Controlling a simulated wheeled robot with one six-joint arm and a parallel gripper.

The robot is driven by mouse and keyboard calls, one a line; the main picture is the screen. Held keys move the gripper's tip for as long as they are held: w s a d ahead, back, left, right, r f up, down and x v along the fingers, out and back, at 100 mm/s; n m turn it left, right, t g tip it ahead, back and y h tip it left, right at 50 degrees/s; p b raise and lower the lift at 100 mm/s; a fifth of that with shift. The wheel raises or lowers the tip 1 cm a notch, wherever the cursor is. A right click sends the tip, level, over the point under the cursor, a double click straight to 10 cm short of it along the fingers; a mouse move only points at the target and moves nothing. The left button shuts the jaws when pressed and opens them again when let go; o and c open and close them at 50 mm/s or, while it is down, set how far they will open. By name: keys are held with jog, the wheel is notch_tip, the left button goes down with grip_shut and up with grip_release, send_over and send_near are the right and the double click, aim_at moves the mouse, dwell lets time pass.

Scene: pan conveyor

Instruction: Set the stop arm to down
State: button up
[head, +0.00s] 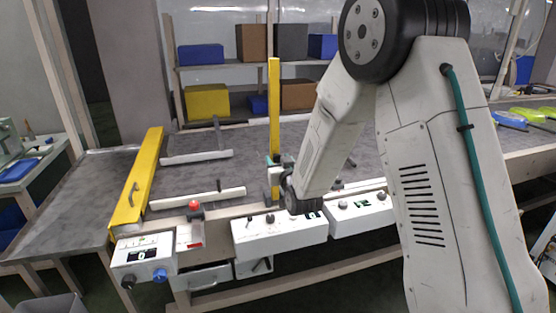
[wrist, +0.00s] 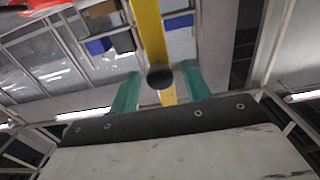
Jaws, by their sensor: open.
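The stop arm is a long yellow bar (head: 274,105) standing upright near the front edge of the conveyor table. It also shows in the wrist view (wrist: 150,30), with a dark round knob (wrist: 159,76) in front of it. My gripper (head: 274,163) is at the lower part of the bar. In the wrist view, my gripper (wrist: 160,88) is open, its teal fingers on either side of the knob and bar with gaps between. I see no contact. My arm hides part of the bar's base in the head view.
A yellow hinged panel (head: 136,190) with a handle is at the left. White control boxes (head: 280,236) line the front edge, with a red button (head: 194,205) nearby. White rails (head: 197,199) lie on the grey table (head: 85,200). Shelves with bins (head: 206,102) stand behind.

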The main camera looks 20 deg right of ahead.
jog(key=shift+w, duration=0.6)
grip_shut()
jog(key=shift+w, duration=0.15)
